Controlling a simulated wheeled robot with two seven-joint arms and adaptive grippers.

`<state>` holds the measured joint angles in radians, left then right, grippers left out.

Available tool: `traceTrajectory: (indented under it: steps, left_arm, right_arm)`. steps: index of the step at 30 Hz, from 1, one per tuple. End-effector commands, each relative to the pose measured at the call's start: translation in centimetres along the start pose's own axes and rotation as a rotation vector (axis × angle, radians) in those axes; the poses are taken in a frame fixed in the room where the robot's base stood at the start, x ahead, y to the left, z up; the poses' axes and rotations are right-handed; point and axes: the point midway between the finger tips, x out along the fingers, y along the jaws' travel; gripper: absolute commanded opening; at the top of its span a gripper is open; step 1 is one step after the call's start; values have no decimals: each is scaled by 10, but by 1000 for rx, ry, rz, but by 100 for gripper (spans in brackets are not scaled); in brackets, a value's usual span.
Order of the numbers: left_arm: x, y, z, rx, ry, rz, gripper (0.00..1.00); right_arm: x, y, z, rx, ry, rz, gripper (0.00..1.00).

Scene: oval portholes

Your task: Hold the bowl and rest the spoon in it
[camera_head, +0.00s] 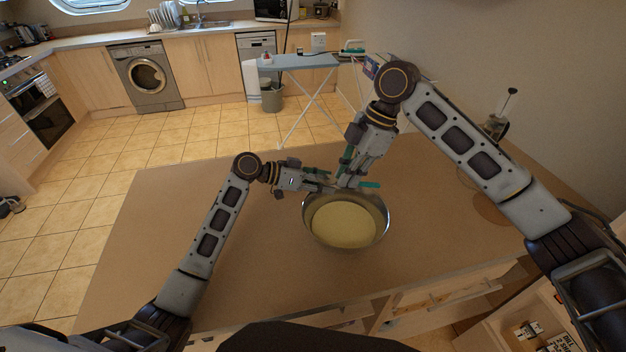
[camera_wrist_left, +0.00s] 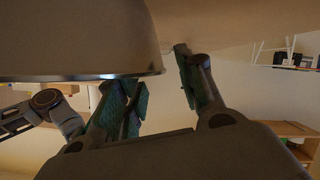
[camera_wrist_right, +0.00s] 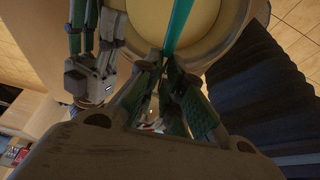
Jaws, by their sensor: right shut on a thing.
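The metal bowl (camera_head: 384,232) stands on the table, pale yellow inside; in the left wrist view its outer wall (camera_wrist_left: 70,40) fills the upper left. My right gripper (camera_head: 352,184) is above the bowl's far rim, shut on the teal spoon (camera_head: 370,184). In the right wrist view the spoon (camera_wrist_right: 181,22) runs from between the fingers across the yellow interior; its far end is cut off. My left gripper (camera_head: 322,182) is at the bowl's far left rim. Its fingers (camera_wrist_left: 158,80) are apart, with one partly hidden behind the bowl wall. Contact with the rim is unclear.
The brown table (camera_head: 180,205) is clear to the left of the bowl. A round brown mat (camera_head: 485,208) lies at the right, and a glass press-like jug (camera_head: 497,122) stands behind it. An ironing board (camera_head: 298,62) is beyond the table.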

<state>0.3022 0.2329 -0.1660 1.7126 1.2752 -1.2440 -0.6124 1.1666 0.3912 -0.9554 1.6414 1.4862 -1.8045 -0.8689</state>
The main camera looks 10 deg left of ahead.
Motion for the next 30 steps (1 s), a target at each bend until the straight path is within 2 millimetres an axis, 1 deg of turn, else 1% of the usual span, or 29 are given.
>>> traceTrajectory:
  steps: [1,3,9,14,21,22,23,30]
  left_arm:
    - [7,0,0,-1,0,1,38]
    - [14,0,0,-1,0,1,38]
    - [28,0,0,0,0,0,38]
    - [32,0,0,1,-1,0,38]
    - [32,0,0,1,-1,0,38]
    - [32,0,0,1,-1,0,36]
    - [32,0,0,1,-1,0,32]
    - [32,0,0,0,-1,0,2]
  right_arm:
    - [0,0,0,0,0,0,0]
    - [0,0,0,0,0,0,0]
    - [0,0,0,0,0,0,0]
    - [0,0,0,0,0,0,0]
    - [0,0,0,0,0,0,0]
    - [0,0,0,0,0,0,0]
    - [0,0,0,0,0,0,0]
    - [0,0,0,0,0,0,0]
